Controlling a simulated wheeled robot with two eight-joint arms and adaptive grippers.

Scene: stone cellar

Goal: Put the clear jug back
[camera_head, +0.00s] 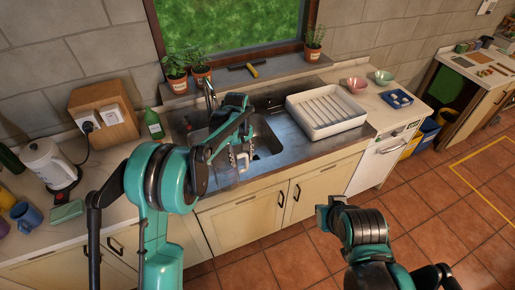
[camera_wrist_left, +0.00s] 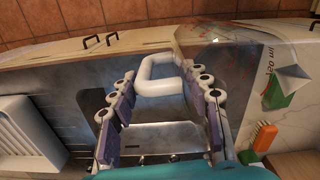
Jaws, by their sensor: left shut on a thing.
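The clear jug (camera_wrist_left: 240,60) is see-through, with volume marks on its side and a pale handle (camera_wrist_left: 160,74). My left gripper (camera_wrist_left: 160,100) has its purple-padded fingers on either side of the handle and is shut on it. In the head view my left gripper (camera_head: 241,156) is over the front of the sink, and the jug (camera_head: 222,168) hangs beside it, faint and partly hidden by my arm. Whether the jug touches the counter is hard to tell.
A white dish rack (camera_head: 326,127) stands right of the sink (camera_head: 266,140). A green bottle (camera_head: 153,122), a kettle (camera_head: 49,163) and mugs stand left. Pink (camera_head: 357,85) and green (camera_head: 384,77) bowls and a blue tray (camera_head: 397,98) are on the right counter. A brush (camera_wrist_left: 264,138) is near the jug.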

